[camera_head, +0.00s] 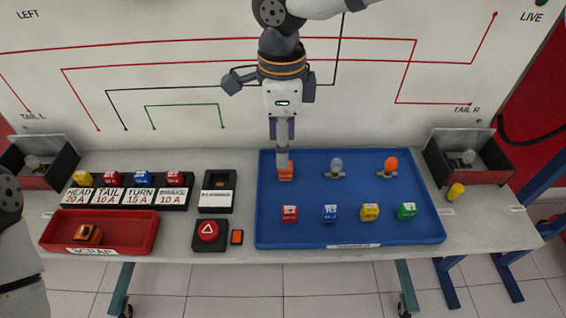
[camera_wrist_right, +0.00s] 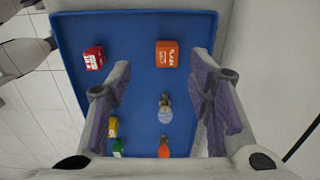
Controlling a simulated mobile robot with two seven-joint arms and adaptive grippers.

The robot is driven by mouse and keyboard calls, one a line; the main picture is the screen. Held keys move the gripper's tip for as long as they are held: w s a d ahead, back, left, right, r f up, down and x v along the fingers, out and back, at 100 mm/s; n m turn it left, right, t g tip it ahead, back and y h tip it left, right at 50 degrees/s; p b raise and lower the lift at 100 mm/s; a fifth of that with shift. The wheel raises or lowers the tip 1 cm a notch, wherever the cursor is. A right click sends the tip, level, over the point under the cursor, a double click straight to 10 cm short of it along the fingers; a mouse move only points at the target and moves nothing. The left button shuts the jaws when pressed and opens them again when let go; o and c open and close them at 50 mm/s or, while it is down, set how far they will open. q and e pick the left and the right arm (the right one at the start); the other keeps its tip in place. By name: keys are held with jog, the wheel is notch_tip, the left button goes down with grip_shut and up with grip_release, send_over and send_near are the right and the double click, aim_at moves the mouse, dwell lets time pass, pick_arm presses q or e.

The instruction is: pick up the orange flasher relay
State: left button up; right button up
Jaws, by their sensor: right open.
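The orange flasher relay (camera_head: 286,174) stands on the blue tray (camera_head: 300,238) near its back left corner. In the right wrist view the relay (camera_wrist_right: 167,56) shows its lettered face, beyond the fingertips and in line with the gap between them. My right gripper (camera_head: 283,152) comes down from above, directly over or just behind the relay in the head view. Its purple-padded fingers are spread in the right wrist view (camera_wrist_right: 158,85), with nothing held between them. The finger partly covers the relay's back in the head view. My left gripper is out of view.
Red (camera_head: 290,214), blue (camera_head: 330,213), yellow (camera_head: 369,212) and green (camera_head: 407,211) fuses line the tray's front. A clear bulb (camera_head: 336,165) and an orange bulb (camera_head: 390,165) stand right of the relay. Another orange block (camera_head: 87,234) lies in the red scrap bin (camera_head: 140,240).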

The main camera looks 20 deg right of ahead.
aim_at(285, 171)
jog(key=f, duration=0.4)
jog(key=w+f, duration=0.1)
jog(key=f, duration=0.1)
jog(key=shift+a+f, duration=0.1)
jog(key=shift+f, duration=0.2)
jog(key=c, duration=1.1)
